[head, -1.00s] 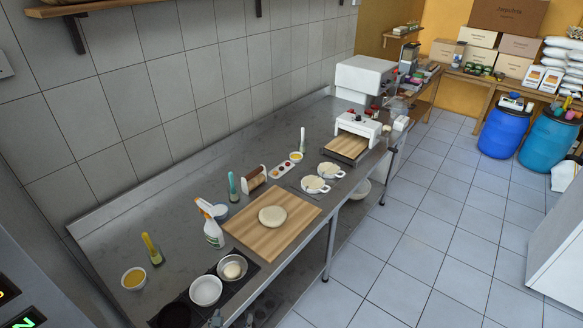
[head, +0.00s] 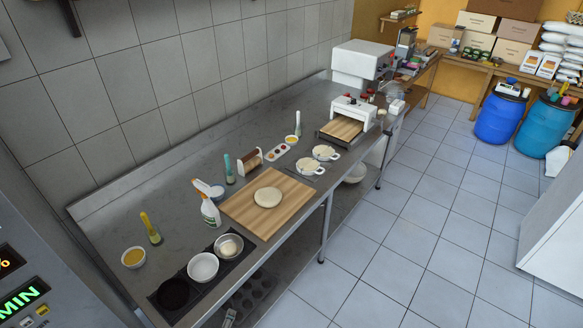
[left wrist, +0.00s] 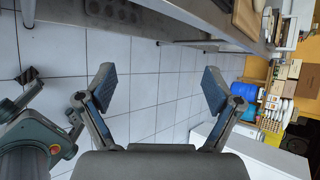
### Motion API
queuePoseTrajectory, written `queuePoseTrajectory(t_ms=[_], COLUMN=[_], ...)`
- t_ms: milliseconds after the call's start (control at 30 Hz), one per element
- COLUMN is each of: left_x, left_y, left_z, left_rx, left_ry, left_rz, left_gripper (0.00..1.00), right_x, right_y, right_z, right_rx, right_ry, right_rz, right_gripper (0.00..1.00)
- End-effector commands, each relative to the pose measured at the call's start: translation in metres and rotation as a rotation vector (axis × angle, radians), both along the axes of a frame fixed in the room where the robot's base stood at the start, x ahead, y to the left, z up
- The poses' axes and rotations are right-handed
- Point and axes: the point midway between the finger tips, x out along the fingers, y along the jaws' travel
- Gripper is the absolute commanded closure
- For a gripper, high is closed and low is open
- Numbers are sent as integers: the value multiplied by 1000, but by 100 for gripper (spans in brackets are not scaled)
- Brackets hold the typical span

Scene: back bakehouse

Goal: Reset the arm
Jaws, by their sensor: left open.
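My left gripper (left wrist: 158,88) is open and empty in the left wrist view, its two dark-padded fingers wide apart over the tiled floor. Part of my other arm shows at the left edge of that view, with finger-like links (left wrist: 75,108); how its jaws stand is unclear. In the head view neither gripper shows clearly; a small grey part at the bottom edge cannot be made out.
A steel bench (head: 130,205) runs along the tiled wall. It holds a wooden board (head: 240,208) with a dough round (head: 268,197), a spray bottle (head: 210,212), bowls and a white machine (head: 362,65). The tiled floor (head: 420,240) to the right is clear.

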Motion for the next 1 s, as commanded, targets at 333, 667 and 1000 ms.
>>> queuePoseTrajectory(t_ms=[333, 667, 1000], left_x=[-90, -148, -136], left_y=[16, 14, 10], left_z=[-39, -61, -195], left_rx=[-766, -1070, -1019], left_ry=[290, 401, 439], left_rz=[914, 1536, 1547], left_gripper=[9, 9, 9], right_x=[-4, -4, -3], right_y=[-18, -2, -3], right_z=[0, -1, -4], right_rx=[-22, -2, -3], right_ry=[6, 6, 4], right_rz=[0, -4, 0], right_gripper=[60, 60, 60])
